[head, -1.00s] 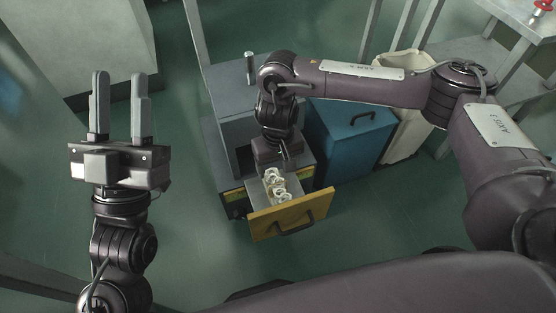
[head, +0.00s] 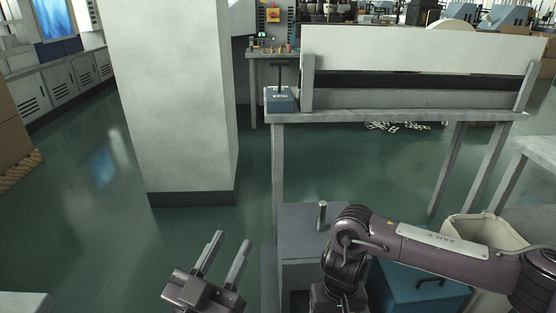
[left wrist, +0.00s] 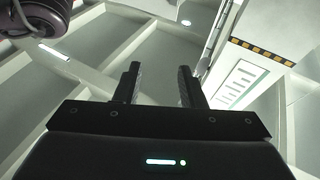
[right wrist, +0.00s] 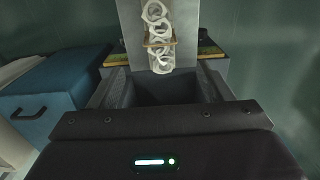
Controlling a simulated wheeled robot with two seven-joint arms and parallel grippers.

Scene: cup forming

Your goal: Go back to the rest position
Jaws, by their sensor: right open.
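My left gripper (head: 231,240) is low in the head view, left of the grey machine. Its two fingers stand apart with nothing between them. The left wrist view also shows the fingers (left wrist: 158,70) spread and empty against the ceiling. My right arm (head: 440,247) reaches in from the right in the head view; its gripper is cut off at the bottom edge. In the right wrist view my right gripper (right wrist: 161,72) is open with an empty gap. Several white rings (right wrist: 157,32) lie beyond it in a narrow grey tray (right wrist: 133,25).
A grey machine top with a post (head: 321,215) stands beside my right arm. A blue bin (head: 420,285) and a pale bin (head: 482,232) are at the right. A pale pillar (head: 175,100) and a long grey table (head: 400,115) stand ahead. Green floor is open between them.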

